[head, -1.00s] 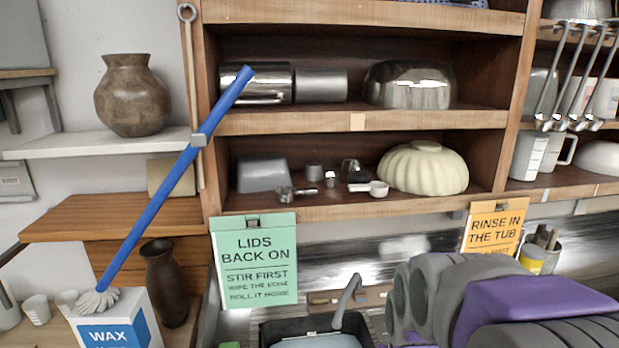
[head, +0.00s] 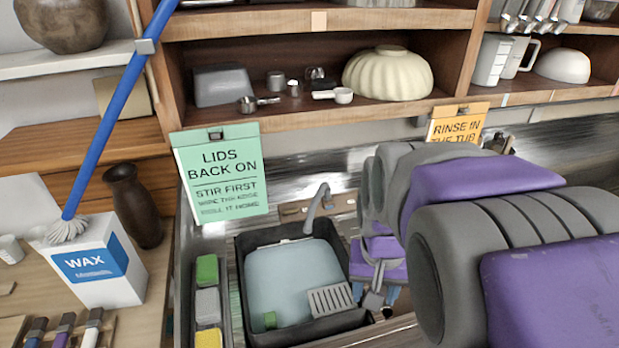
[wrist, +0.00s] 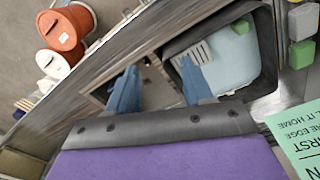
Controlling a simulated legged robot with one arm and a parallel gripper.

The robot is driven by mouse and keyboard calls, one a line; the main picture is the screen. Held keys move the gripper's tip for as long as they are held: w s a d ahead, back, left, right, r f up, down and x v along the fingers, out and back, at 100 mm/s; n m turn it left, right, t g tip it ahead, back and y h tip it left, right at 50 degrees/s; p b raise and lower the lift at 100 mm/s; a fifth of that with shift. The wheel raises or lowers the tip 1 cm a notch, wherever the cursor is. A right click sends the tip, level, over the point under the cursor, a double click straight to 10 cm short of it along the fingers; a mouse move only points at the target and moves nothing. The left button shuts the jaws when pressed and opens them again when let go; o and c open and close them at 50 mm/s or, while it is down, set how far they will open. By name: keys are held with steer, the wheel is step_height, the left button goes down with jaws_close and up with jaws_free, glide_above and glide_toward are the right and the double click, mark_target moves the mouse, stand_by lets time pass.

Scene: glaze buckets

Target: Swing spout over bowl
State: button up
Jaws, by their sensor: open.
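The grey curved spout (head: 318,207) rises at the back edge of a black tub (head: 242,302) in the head view, its upper end bent over. The tub holds a pale blue surface (head: 290,275) and also shows in the wrist view (wrist: 262,82). I cannot tell which thing is the task's bowl. My gripper (head: 378,296) is open, just right of the tub and apart from the spout. In the wrist view my gripper (wrist: 160,86) has its blue fingers spread, with no held object visible between them. I cannot make out the spout clearly there.
A slotted grey piece (head: 331,300) sits at the tub's front right corner. Coloured sponges (head: 207,302) line its left side. A green sign (head: 222,182) hangs behind. A wax box (head: 95,262) stands left. The wrist view shows an orange bucket (wrist: 62,30) and a white one (wrist: 52,65).

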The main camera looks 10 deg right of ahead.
steer(key=w+d+r+m+t+p, duration=0.1)
steer(key=w+r+m+t, duration=0.15)
steer(key=w, duration=1.75)
steer(key=t, duration=0.2)
glide_toward(317, 197)
steer(key=x, duration=0.9)
steer(key=shift+b, duration=0.3)
steer(key=shift+c, duration=0.4)
jaws_close()
